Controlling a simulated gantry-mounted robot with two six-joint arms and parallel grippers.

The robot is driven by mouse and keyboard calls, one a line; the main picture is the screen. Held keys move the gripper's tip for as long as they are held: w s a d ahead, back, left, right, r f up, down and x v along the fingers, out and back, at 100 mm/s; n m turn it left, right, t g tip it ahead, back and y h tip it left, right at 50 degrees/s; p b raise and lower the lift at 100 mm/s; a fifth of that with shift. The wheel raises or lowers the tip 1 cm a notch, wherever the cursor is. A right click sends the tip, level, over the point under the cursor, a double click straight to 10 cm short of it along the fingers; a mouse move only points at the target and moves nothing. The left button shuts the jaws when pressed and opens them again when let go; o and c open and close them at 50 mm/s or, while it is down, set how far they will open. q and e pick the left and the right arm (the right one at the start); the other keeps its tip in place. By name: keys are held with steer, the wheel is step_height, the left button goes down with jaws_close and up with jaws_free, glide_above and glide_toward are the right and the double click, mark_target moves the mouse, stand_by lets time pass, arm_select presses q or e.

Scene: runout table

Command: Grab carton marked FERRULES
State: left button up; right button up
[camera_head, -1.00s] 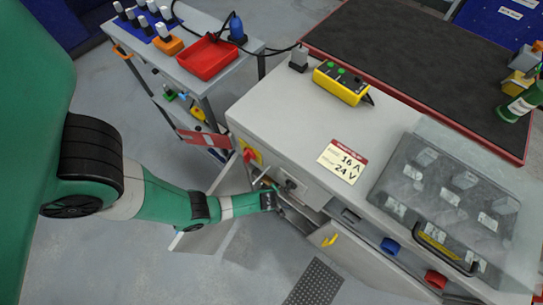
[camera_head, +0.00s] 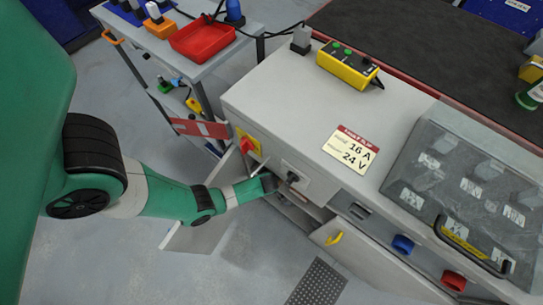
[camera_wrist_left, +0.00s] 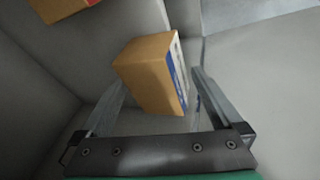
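A brown carton (camera_wrist_left: 150,75) with a white and blue label on its right side shows in the left wrist view; its lettering cannot be read. My left gripper (camera_wrist_left: 155,105) is open around it, with one finger on each side. A gap shows at the right finger; contact at the left finger is unclear. In the head view my left gripper (camera_head: 272,184) is at the grey cabinet's (camera_head: 285,110) open front, its fingertips hidden. A second carton (camera_wrist_left: 60,8) with a red patch is at the wrist view's top left. My right gripper is not in view.
Grey walls surround the carton. An open door (camera_head: 205,235) hangs beside my left forearm. A lidded clear case (camera_head: 465,190) and a yellow control box (camera_head: 347,66) sit on top. A cart with a red tray (camera_head: 200,40) stands behind.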

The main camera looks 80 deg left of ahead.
arm_select(q)
steer(key=c, duration=1.5)
steer(key=shift+d+r+p, duration=0.15)
steer(key=shift+p, duration=0.15)
steer(key=s+d+p, duration=0.2)
steer(key=d, duration=0.6)
steer(key=s+d+p, duration=0.3)
steer(key=d, duration=0.6)
